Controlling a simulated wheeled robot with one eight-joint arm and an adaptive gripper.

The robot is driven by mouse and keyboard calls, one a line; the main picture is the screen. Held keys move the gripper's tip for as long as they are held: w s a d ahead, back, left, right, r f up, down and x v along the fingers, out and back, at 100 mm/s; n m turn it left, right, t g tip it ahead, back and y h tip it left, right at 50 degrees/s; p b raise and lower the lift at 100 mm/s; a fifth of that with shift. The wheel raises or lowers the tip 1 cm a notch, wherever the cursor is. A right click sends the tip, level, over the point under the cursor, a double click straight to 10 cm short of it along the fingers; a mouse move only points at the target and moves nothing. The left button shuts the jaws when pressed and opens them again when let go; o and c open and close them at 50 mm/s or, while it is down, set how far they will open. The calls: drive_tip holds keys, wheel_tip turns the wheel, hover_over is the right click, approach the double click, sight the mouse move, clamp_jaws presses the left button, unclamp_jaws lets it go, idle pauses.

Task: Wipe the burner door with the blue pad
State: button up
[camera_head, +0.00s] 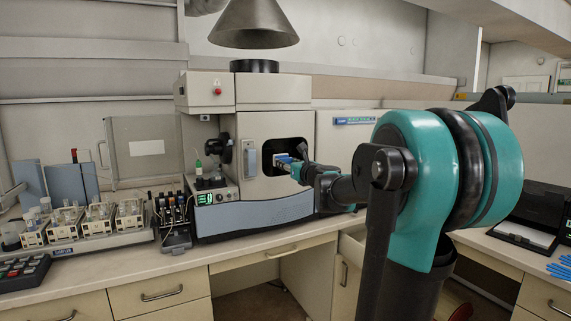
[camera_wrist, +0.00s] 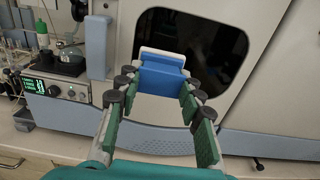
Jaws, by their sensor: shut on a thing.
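The burner door is the pale front panel with a dark rounded window (camera_wrist: 215,45) on the spectrometer; it also shows in the head view (camera_head: 270,180). The blue pad (camera_wrist: 160,75) has a white edge at its far side and sits between my fingertips, in front of the window's lower left part. My gripper (camera_wrist: 158,88) is shut on the blue pad, one finger at each side. In the head view my gripper (camera_head: 298,170) reaches the window from the right and hides part of it. I cannot tell whether the pad touches the door.
A green-capped bottle (camera_head: 198,167) stands on the instrument's left ledge, beside the lit control panel (camera_head: 208,198). A sampler with several trays (camera_head: 95,222) sits further left on the counter. A metal hood (camera_head: 254,25) hangs above. The counter front (camera_head: 265,256) is clear.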

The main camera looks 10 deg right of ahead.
drive_tip(key=shift+v, duration=1.45)
